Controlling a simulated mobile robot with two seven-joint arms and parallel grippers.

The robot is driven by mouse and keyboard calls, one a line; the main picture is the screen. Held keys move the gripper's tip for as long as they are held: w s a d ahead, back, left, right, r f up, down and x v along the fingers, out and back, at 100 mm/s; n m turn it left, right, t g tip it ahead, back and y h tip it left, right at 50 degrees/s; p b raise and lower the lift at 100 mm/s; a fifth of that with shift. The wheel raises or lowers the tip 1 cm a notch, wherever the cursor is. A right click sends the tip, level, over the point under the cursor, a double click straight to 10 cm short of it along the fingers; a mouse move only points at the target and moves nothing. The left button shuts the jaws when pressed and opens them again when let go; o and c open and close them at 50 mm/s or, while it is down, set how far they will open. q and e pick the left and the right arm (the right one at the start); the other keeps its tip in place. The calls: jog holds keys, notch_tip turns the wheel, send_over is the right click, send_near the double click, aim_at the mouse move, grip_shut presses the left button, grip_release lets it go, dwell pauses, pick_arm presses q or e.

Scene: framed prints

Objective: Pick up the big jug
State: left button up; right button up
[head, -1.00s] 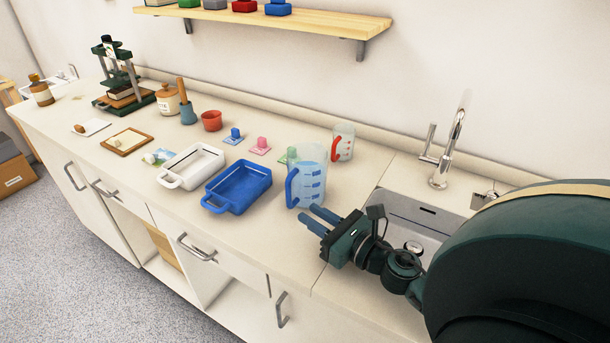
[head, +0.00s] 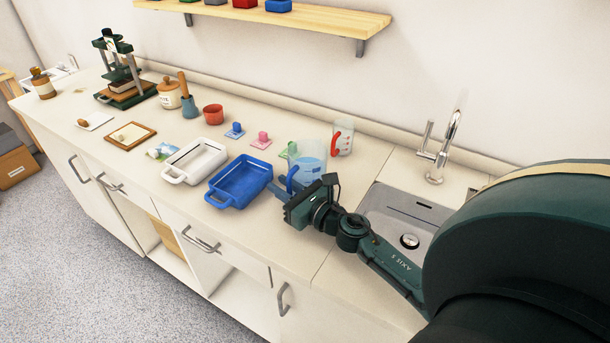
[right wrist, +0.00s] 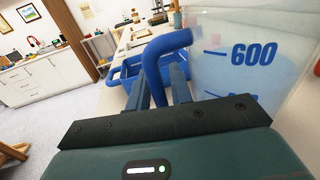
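The big jug (head: 309,158) is clear with a blue handle and blue marks, and stands upright on the counter beside the blue tray. My right gripper (head: 279,188) is at its handle side and hides its lower part. In the right wrist view the blue handle (right wrist: 158,62) runs down between the two fingers of my right gripper (right wrist: 160,92), which look open around it. The jug's body (right wrist: 240,60), marked 600, is just right of the fingers. I cannot tell whether the fingers touch the handle. My left gripper is not in view.
The blue tray (head: 214,200) is close left of my gripper, with a white tray (head: 170,178) beyond it. A smaller jug with a red handle (head: 343,136) stands behind the big jug. The sink (head: 385,212) and faucet (head: 446,150) are to the right.

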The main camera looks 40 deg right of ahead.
jog(key=shift+c, duration=0.2)
grip_shut()
jog(key=shift+r, duration=0.1)
dwell(1.0)
